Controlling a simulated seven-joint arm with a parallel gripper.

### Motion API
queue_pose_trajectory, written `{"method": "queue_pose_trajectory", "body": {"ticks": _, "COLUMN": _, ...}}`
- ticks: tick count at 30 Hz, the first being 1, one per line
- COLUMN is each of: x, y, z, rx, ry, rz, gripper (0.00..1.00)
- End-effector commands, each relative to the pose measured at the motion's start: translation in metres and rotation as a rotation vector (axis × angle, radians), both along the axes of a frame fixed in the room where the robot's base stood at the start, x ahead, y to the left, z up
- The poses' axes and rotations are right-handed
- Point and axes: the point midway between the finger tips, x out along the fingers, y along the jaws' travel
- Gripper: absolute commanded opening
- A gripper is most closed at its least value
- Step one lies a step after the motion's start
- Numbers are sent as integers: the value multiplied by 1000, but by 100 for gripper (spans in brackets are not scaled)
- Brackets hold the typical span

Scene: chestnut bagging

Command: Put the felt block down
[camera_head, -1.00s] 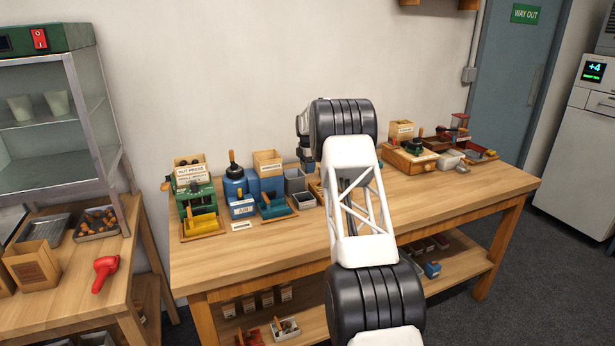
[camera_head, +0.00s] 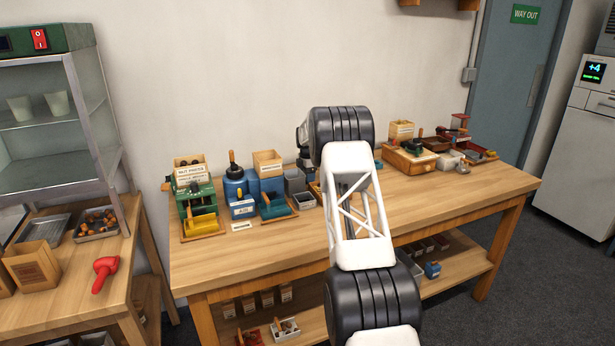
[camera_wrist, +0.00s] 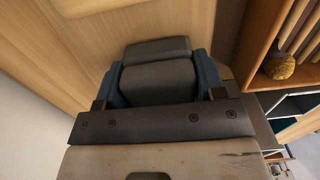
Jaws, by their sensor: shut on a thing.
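The felt block (camera_wrist: 157,80) is a dark grey, stepped block in the wrist view. It sits between the blue fingers of my gripper (camera_wrist: 158,72), which is shut on it. A pale wooden surface (camera_wrist: 75,50) lies beyond the block; I cannot tell whether the block touches it. In the head view the gripper and the block are hidden behind my arm, over the back middle of the workbench (camera_head: 270,255).
In the wrist view a wooden box edge (camera_wrist: 262,45) with a brown-yellow ball (camera_wrist: 280,66) is close on the right. In the head view, a green press (camera_head: 197,200) and blue devices (camera_head: 240,190) stand left of my arm. The front of the bench is clear.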

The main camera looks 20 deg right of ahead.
Motion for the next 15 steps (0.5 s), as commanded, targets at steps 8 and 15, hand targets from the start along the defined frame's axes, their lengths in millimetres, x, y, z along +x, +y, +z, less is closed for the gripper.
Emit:
{"method": "queue_pose_trajectory", "body": {"ticks": 8, "x": 0, "y": 0, "z": 0, "rx": 0, "ry": -1, "rz": 0, "gripper": 33}}
{"method": "queue_pose_trajectory", "body": {"ticks": 15, "x": 0, "y": 0, "z": -2, "rx": 0, "ry": -1, "rz": 0, "gripper": 83}}
